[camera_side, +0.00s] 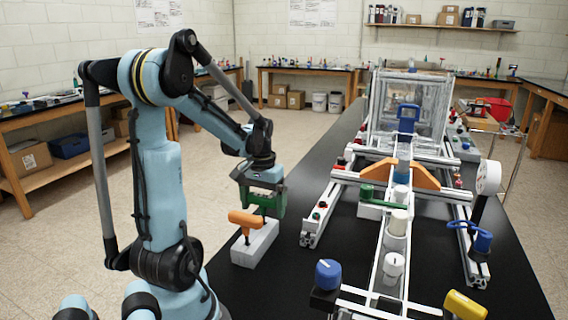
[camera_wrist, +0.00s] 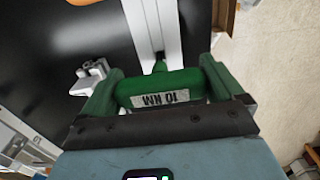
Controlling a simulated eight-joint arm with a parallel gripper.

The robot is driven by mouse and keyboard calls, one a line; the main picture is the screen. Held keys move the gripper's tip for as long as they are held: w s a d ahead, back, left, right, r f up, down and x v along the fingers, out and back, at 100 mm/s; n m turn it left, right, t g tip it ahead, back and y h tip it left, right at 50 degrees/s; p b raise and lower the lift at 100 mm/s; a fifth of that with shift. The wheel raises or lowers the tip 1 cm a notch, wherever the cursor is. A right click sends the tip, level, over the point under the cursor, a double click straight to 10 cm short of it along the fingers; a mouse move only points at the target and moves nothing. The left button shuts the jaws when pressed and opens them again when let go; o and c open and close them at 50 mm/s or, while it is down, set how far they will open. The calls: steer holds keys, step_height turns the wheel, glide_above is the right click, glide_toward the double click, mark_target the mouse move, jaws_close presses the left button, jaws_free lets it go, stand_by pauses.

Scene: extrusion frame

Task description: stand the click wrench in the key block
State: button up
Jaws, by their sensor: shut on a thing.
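My gripper (camera_side: 262,205) is low over the far end of the pale key block (camera_side: 255,246), near the left edge of the black table. In the wrist view my gripper (camera_wrist: 165,95) is shut on the click wrench (camera_wrist: 160,88), a green cross-handle marked "10 NM" held between the two green jaws. A short green shaft shows beyond the handle, against a pale strip. Most of the shaft is hidden, and I cannot tell whether its tip is in the block. An orange T-handled key (camera_side: 246,220) stands upright in the block's near part.
The extrusion frame (camera_side: 395,245) runs along the table to the right, with orange brackets (camera_side: 400,174) and a green handle (camera_side: 372,198) on it. A blue knob (camera_side: 328,274) stands at the near side. Bare black table lies between block and frame.

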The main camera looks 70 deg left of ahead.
steer(key=o, duration=0.9)
steer(key=shift+r, duration=0.15)
step_height(320, 180, up, 11)
steer(key=shift+r, duration=0.2)
steer(key=shift+d+r, duration=0.1)
steer(key=shift+r, duration=0.05)
steer(key=w+d+f+m+t, duration=0.2)
steer(key=d+m, duration=0.1)
steer(key=d, duration=0.5)
steer(key=w+d+f+m+t, duration=0.2)
steer(key=d+m, duration=0.1)
steer(key=d, duration=0.5)
steer(key=w+d+f+m+t, duration=0.1)
steer(key=w+d+m+t, duration=0.1)
steer(key=d, duration=0.6)
steer(key=shift+w+d+f+m+t, duration=0.2)
steer(key=shift+d+f+m+t, duration=0.15)
steer(key=shift+m+t, duration=0.2)
